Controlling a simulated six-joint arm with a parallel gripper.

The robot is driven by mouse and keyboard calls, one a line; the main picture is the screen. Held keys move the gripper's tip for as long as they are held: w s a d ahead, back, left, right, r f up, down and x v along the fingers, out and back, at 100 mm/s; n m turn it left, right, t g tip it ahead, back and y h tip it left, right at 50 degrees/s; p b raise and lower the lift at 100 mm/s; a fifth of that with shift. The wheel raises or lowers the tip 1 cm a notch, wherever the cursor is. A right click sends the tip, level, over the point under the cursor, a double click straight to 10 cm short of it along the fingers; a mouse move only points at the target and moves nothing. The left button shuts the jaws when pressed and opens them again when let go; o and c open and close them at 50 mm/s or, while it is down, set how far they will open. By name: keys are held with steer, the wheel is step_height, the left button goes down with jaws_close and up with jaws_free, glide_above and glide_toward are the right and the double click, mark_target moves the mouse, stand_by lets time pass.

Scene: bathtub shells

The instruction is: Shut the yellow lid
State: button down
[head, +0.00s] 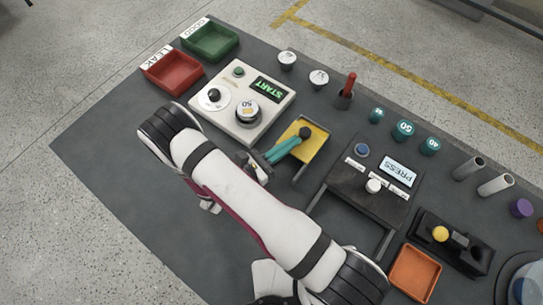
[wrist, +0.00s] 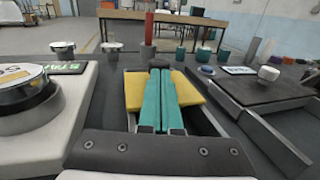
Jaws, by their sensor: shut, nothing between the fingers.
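The yellow lid (head: 316,150) is a flat panel right of the white START console in the head view. In the wrist view the yellow lid (wrist: 190,90) shows on both sides of my fingers, and its middle is hidden behind them. My gripper (head: 299,137) has teal fingers held together, empty, pointing across the lid. A dark round knob (head: 305,131) is at the fingertips; whether they touch it I cannot tell. In the wrist view my gripper (wrist: 161,72) ends just below the dark knob (wrist: 158,62). Dark side rails (wrist: 203,118) flank the lid.
The white START console (head: 243,103) stands close on the left, and the dark PRESS box (head: 365,190) on the right. A red upright handle (head: 348,85) stands behind the lid. Red (head: 172,72) and green (head: 210,42) trays lie at the far left. The mat's left front is clear.

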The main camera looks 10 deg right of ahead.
steer(key=v, duration=1.3)
steer(key=r+y, duration=0.1)
steer(key=r, duration=0.1)
steer(key=r+g+y, duration=0.1)
steer(key=shift+w+a+r+g+y, duration=0.1)
steer(key=shift+a+r+g+y, duration=0.1)
steer(key=shift+r+g+y, duration=0.15)
steer(key=shift+d+y, duration=0.2)
steer(key=shift+y, duration=0.05)
steer(key=x, duration=0.8)
steer(key=r+x, duration=0.1)
steer(key=x, duration=0.3)
steer(key=shift+w+d+f, duration=0.1)
steer(key=shift+w+d, duration=0.05)
steer(key=shift+d, duration=0.2)
steer(key=shift+w+d, duration=0.3)
steer(key=shift+d, duration=0.1)
steer(key=shift+w+d, duration=1.4)
steer(key=shift+w, duration=0.05)
